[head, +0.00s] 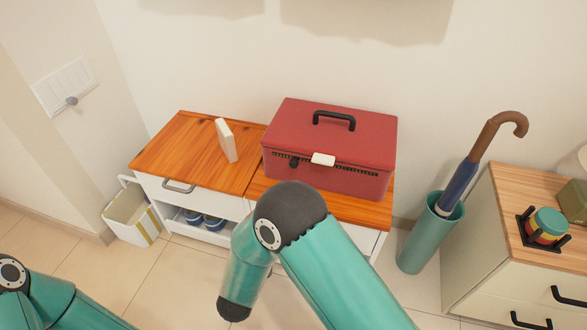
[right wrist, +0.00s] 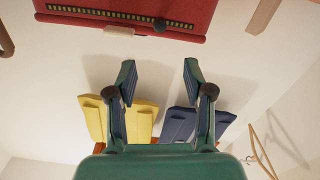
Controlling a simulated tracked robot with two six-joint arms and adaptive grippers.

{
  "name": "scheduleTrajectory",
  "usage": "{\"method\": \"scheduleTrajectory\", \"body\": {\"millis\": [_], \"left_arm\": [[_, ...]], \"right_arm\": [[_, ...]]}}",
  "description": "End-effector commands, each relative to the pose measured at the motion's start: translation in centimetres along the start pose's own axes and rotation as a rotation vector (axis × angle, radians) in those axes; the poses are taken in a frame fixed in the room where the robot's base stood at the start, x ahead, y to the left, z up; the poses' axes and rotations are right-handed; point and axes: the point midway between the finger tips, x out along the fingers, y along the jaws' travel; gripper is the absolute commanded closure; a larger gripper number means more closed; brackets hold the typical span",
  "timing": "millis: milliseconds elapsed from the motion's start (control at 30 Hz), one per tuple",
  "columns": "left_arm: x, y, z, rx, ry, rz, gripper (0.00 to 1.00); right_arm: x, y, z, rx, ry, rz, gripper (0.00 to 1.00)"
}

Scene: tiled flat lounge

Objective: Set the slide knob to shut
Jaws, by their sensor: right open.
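A red box (head: 335,140) with a black top handle stands on the wooden cabinet top. A dark slotted strip with yellowish marks runs along its front, with a black knob (head: 294,161) near the left end. A white latch (head: 323,159) sits right of the knob. In the right wrist view the box appears inverted at the top, with the knob (right wrist: 160,25) and the latch (right wrist: 119,31). My right gripper (right wrist: 157,80) is open and empty, apart from the box; my arm hides it in the head view. My left gripper is out of view.
A wall panel (head: 64,87) with a grey knob is at the left. A cream block (head: 226,140) stands left of the box. An umbrella stand (head: 430,233) and drawer unit (head: 500,240) are right. Yellow (right wrist: 140,118) and navy (right wrist: 190,122) panels show behind my right fingers.

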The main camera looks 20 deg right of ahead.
Motion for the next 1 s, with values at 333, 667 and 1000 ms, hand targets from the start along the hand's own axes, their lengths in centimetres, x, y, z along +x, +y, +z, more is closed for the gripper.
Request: {"method": "scheduleTrajectory", "body": {"millis": [333, 667, 1000], "left_arm": [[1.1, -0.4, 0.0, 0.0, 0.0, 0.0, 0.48], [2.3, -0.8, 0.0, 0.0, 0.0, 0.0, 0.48], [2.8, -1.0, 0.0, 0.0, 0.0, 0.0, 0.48]], "right_arm": [[6.2, 0.2, 0.2, 0.006, -0.003, 0.006, 0.48], [13.1, 0.1, 0.2, 0.004, -0.002, 0.002, 0.48], [16.1, 0.0, 0.1, 0.002, -0.002, -0.001, 0.48]]}}
